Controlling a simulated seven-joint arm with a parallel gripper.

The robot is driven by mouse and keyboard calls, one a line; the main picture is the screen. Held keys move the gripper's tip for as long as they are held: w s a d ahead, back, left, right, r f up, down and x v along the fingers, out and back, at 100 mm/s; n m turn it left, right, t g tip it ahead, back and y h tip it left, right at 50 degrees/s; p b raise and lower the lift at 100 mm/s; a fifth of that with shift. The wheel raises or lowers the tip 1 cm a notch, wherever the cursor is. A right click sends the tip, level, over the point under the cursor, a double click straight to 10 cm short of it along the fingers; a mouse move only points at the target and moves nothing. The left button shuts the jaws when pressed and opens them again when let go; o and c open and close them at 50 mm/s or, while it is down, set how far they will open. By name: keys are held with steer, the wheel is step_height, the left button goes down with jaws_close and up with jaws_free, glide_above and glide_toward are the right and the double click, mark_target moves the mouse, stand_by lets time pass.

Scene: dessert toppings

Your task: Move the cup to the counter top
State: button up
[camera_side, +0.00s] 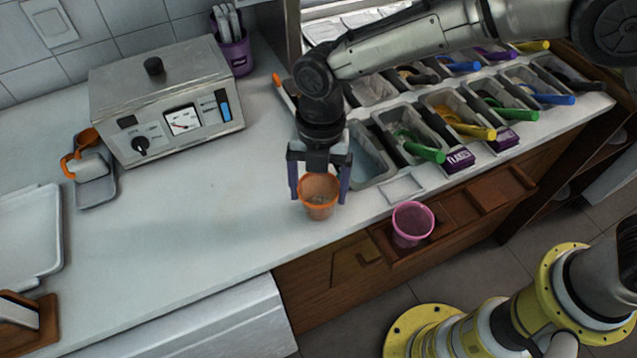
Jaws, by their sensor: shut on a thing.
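An orange cup (318,207) is between the two fingers of my gripper (320,186), which is shut on it. The cup is upright near the front edge of the white counter top (205,205), and some pale content shows inside it. I cannot tell whether its base touches the counter. A pink, see-through cup (412,224) stands in a wooden holder (440,230) at the counter's front, to the right of my gripper.
A metal machine (165,100) with a dial and gauge stands at the back left. Topping bins (408,140) with coloured scoops line the right side. Trays (28,240) lie at the far left. The counter's middle left is clear.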

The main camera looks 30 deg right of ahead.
steer(key=shift+f, duration=0.2)
stand_by(0.6)
steer(key=o, duration=1.1)
steer(key=shift+r, duration=4)
